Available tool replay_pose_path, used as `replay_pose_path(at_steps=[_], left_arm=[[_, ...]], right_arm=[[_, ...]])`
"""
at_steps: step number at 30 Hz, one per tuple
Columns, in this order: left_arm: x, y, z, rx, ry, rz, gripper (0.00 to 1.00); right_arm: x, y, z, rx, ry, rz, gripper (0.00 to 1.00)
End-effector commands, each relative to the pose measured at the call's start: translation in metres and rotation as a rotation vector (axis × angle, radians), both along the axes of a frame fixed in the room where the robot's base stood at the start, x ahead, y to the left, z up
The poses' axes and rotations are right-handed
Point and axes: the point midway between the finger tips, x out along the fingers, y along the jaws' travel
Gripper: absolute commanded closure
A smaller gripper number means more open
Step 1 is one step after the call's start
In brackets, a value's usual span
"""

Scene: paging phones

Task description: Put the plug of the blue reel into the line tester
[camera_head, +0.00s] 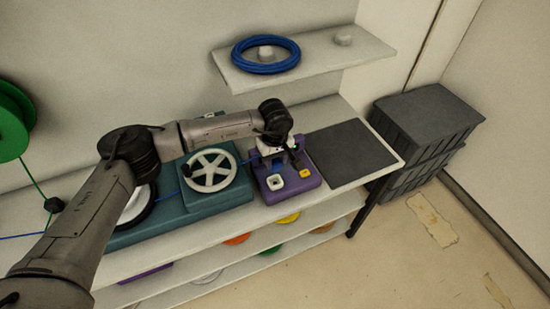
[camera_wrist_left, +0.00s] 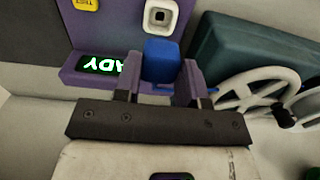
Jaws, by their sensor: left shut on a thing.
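My left gripper (camera_head: 280,148) is over the purple line tester (camera_head: 272,197). In the left wrist view, its two fingers (camera_wrist_left: 160,78) are shut on a blue plug (camera_wrist_left: 161,60). The tester also shows in that view (camera_wrist_left: 110,40). It has a white socket (camera_wrist_left: 159,15) with a dark hole, a yellow button (camera_wrist_left: 86,4), and a lit display (camera_wrist_left: 97,65) with part of a word. The plug appears beside the socket, apart from it; its height above the tester is unclear. A blue line runs from the plug toward the white wheel. My right gripper is out of view.
A teal machine (camera_head: 222,197) with a white spoked wheel (camera_head: 209,170) stands left of the tester. A dark mat (camera_head: 340,153) lies to its right. A blue coil (camera_head: 266,55) rests on the upper shelf. A green reel (camera_head: 12,120) is at far left. Dark crates (camera_head: 425,115) stand right.

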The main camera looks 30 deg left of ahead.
Motion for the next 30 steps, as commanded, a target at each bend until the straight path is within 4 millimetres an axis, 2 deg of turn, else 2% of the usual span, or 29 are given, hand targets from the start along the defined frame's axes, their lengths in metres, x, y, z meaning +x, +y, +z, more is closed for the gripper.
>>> replay_pose_path(at_steps=[21,30], left_arm=[[0.000,-0.001,-0.042,-0.001,-0.001,-0.001,0.79],[0.000,0.000,-0.045,0.000,0.000,-0.001,0.79]], right_arm=[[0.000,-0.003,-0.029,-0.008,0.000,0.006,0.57],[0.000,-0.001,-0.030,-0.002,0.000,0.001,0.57]])
